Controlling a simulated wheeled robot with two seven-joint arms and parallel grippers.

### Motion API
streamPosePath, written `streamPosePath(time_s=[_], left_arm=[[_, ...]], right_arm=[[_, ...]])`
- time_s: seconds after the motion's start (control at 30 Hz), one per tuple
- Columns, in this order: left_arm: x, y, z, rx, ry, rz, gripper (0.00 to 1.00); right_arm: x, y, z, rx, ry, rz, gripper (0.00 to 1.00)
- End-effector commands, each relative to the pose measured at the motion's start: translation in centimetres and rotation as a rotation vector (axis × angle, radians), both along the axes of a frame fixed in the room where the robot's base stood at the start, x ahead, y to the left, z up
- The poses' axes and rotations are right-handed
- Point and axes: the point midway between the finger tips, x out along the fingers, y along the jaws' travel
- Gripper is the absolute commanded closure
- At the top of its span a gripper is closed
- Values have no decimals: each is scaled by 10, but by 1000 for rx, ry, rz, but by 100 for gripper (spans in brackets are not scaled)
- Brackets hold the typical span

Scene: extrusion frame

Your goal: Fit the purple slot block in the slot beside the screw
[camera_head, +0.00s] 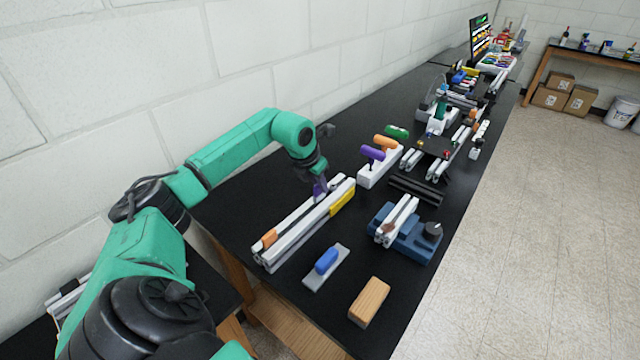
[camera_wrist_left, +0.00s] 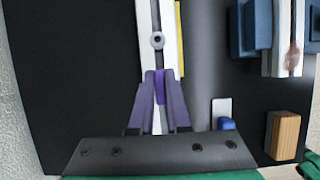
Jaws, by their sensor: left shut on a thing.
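The purple slot block (camera_wrist_left: 160,86) is between the fingers of my left gripper (camera_wrist_left: 160,98), which is shut on it. In the head view the gripper (camera_head: 319,188) is over the pale slotted extrusion (camera_head: 298,232). The block is in line with the slot; I cannot tell whether it is seated or just above it. A round grey screw (camera_wrist_left: 157,40) sits in the slot ahead of the block, with a short gap between them. The fingers hide part of the slot. My right gripper is not in view.
An orange block (camera_head: 269,238) is at the extrusion's near end and a yellow piece (camera_head: 342,201) on its side. A blue fixture (camera_head: 408,240), a blue-topped plate (camera_head: 326,266) and a wooden block (camera_head: 369,301) lie to the right. A white holder (camera_head: 378,168) stands beyond.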

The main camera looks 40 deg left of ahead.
Motion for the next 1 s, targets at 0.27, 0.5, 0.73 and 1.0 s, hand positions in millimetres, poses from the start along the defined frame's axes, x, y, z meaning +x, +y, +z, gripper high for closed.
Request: streamPosePath(time_s=[0.27, 0.5, 0.73, 1.0], left_arm=[[0, 0, -8, 0, -1, 1, 100], [0, 0, -14, 0, -1, 1, 100], [0, 0, -20, 0, 0, 1, 100], [0, 0, -27, 0, 0, 0, 100]], right_arm=[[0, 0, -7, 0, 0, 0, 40], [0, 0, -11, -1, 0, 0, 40], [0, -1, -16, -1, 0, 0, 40], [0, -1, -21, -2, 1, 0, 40]])
